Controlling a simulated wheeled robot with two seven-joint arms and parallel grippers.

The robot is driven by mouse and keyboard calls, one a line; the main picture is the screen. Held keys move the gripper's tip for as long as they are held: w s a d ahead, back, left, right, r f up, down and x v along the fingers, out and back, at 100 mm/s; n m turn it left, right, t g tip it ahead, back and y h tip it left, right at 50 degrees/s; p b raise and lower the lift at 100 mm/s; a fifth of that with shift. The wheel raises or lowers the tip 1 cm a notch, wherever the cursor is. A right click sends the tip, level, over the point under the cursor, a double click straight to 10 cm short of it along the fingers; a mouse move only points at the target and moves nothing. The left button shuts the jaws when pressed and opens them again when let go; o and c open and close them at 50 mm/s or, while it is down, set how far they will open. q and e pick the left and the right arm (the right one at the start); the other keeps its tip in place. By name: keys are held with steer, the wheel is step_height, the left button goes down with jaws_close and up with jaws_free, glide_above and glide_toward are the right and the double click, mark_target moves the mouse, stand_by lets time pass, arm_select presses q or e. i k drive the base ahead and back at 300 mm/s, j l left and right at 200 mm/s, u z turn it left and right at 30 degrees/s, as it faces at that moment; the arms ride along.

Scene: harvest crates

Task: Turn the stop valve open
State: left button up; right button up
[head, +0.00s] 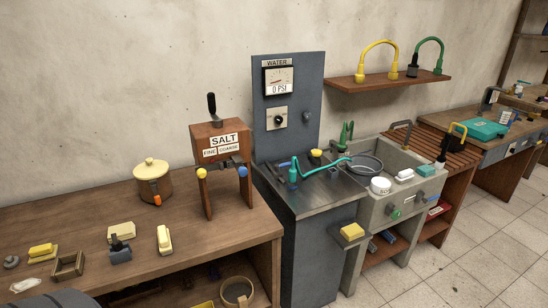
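A grey panel (303,140) marked WATER stands against the wall behind a steel-topped cabinet (320,205). Its gauge (278,80) reads 0 PSI, and a black round knob (278,119) sits on a plate below it. A teal pipe fitting (292,174) with a small blue lever (284,164) stands on the steel top, and a teal hose (325,165) runs right from it. This fitting looks like the stop valve, but I cannot be sure. I cannot tell how far its lever is turned. Neither gripper shows in the head view.
Left is a wooden bench (200,235) with a salt dispenser (219,143), a lidded pot (152,180) and small blocks. Right is a sink (395,205) with a basin (362,166), then a slatted rack (450,148). A shelf (385,83) holds yellow and green faucets. Tiled floor (440,265) is clear in front.

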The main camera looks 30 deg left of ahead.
mark_target(276, 167)
steer(key=u, duration=1)
steer(key=l+z, duration=0.15)
steer(key=l, duration=0.2)
